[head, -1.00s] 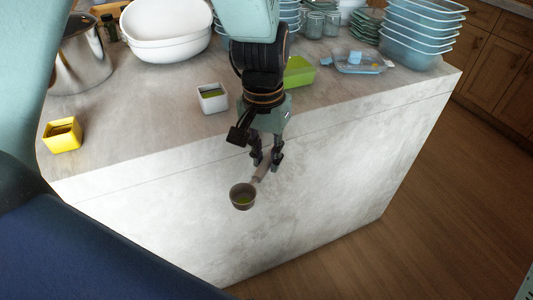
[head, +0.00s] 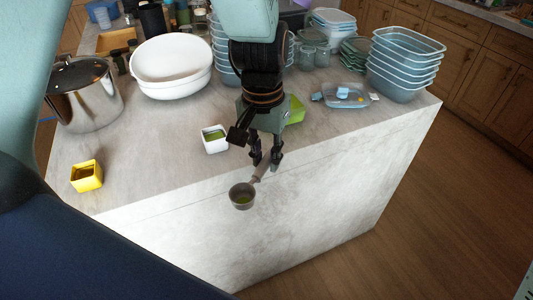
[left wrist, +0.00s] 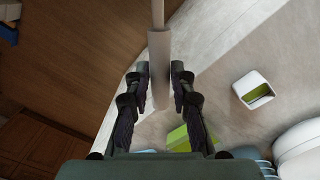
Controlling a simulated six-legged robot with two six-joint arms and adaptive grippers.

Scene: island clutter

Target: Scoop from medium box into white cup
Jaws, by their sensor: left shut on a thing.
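My left gripper (head: 265,160) is shut on the handle of a small scoop (head: 242,196). The handle (left wrist: 160,65) runs between the fingers in the left wrist view; the bowl is out of that view. The white cup (head: 205,146), square with green inside, stands on the countertop left of the gripper; it also shows in the left wrist view (left wrist: 243,86). A green box (head: 295,110) stands behind the gripper, partly hidden by my arm. I cannot tell which box is the medium one.
A yellow box (head: 87,177) stands near the left front edge of the counter. A steel pot (head: 88,100), white bowls (head: 170,72) and stacked clear containers (head: 400,70) stand farther back. The counter strip between yellow box and white cup is clear.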

